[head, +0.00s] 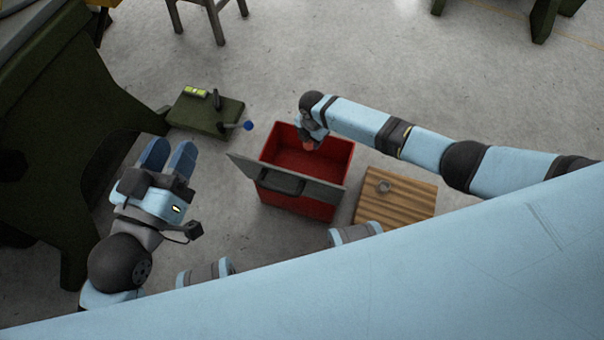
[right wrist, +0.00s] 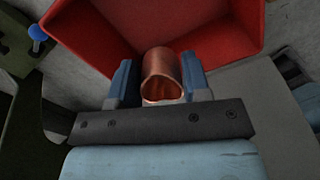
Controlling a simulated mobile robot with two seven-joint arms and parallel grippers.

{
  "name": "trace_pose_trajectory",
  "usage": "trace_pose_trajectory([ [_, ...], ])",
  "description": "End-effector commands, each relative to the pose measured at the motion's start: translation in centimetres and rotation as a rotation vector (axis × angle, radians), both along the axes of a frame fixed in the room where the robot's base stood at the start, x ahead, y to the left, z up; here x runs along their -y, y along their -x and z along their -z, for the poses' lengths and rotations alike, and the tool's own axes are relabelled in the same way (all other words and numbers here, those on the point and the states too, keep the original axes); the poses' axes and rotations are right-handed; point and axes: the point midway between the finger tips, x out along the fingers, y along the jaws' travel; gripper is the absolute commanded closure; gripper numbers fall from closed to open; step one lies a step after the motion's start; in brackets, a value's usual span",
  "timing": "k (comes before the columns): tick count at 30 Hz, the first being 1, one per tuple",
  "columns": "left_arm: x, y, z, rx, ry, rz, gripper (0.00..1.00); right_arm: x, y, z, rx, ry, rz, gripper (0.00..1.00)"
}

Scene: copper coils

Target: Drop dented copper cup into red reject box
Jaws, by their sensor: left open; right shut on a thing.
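The copper cup (right wrist: 162,76) is held between the two blue fingers of my right gripper (right wrist: 161,84) in the right wrist view. My left gripper (head: 169,158) is open and empty, left of the box.
A wooden slatted board (head: 400,205) with a small round metallic thing (head: 383,187) lies right of the box. A dark green plate with a blue-knobbed lever (head: 205,115) lies to the left. A large dark green frame (head: 70,100) stands at far left. Beyond the box, grey floor is clear.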

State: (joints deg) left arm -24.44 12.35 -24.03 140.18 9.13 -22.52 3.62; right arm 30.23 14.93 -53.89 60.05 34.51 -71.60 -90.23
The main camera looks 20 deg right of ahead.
Motion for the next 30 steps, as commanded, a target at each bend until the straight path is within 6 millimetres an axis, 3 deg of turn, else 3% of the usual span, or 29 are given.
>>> trace_pose_trajectory([
  [4,0.1,0.0,2.5,-0.041,-0.031,0.019,0.57,0.0,0.0,2.2,0.0,0.0,0.001,0.79],
  [9,0.1,-0.3,3.7,-0.049,-0.074,0.031,0.57,0.0,0.0,3.6,0.0,0.0,0.002,0.79],
  [22,0.0,-0.4,4.0,-0.053,-0.095,0.038,0.57,0.0,0.0,3.9,0.0,0.0,0.002,0.79],
  [23,0.0,-0.4,4.0,-0.053,-0.095,0.038,0.57,0.0,0.0,3.9,0.0,0.0,0.002,0.52],
  [26,0.0,-0.4,4.0,-0.054,-0.095,0.038,0.57,0.0,0.0,3.9,0.0,0.0,0.002,0.29],
  [30,0.0,-0.4,4.0,-0.054,-0.095,0.038,0.57,0.0,0.0,3.9,0.0,0.0,0.002,0.26],
])
